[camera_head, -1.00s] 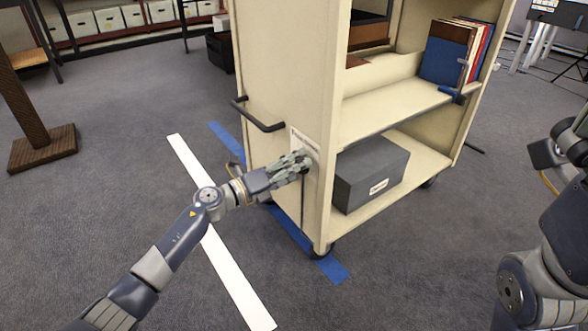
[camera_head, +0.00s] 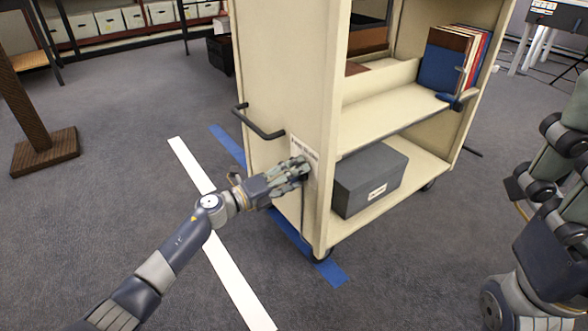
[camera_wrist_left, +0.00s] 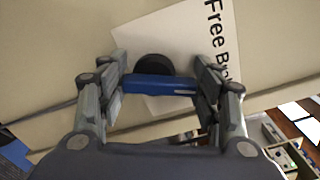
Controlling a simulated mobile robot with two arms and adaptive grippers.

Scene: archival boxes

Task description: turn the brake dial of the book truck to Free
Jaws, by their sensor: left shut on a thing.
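The book truck (camera_head: 285,75) is a cream cart with shelves. A white label (camera_head: 304,153) is on its end panel; in the wrist view the label (camera_wrist_left: 222,40) reads "Free" and the start of a cut-off word. The brake dial has a round black base (camera_wrist_left: 153,65) and a blue bar (camera_wrist_left: 158,85). My left gripper (camera_head: 302,172) is at the panel, its fingers on both ends of the bar, shut on it. The bar lies nearly level in the wrist view. Which word it points at I cannot tell. My right gripper (camera_head: 522,187) is at the right edge, away from the truck; its jaw state is unclear.
A grey box (camera_head: 368,178) sits on the truck's bottom shelf and books (camera_head: 450,62) stand above. A dark handle (camera_head: 258,125) sticks out of the end panel. White tape (camera_head: 222,240) and blue tape (camera_head: 330,272) mark the carpet. A brown post (camera_head: 35,110) stands at left.

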